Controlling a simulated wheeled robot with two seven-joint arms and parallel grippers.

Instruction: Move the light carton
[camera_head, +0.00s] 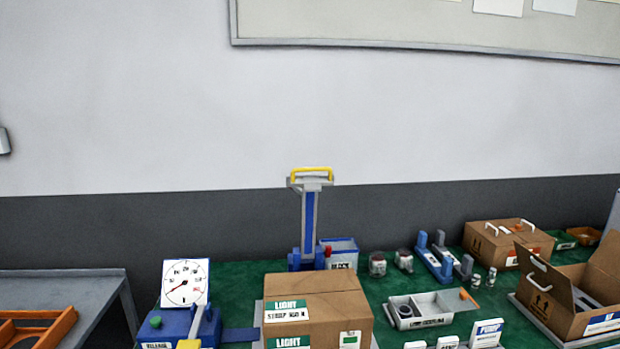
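The light carton (331,301) is a closed brown cardboard box with green and white labels reading "LIGHT". It stands upright on the green table at the bottom middle of the head view, and its lower part is cut off by the picture edge. A grey flat edge shows beside its left side. Neither of my grippers is in view.
A blue dial scale (186,296) stands just left of the carton. Behind it is a blue and grey column with a yellow handle (310,215). A grey tray (420,309), an open carton (566,292) and a closed carton (507,240) stand to the right. A grey side table (75,287) is at left.

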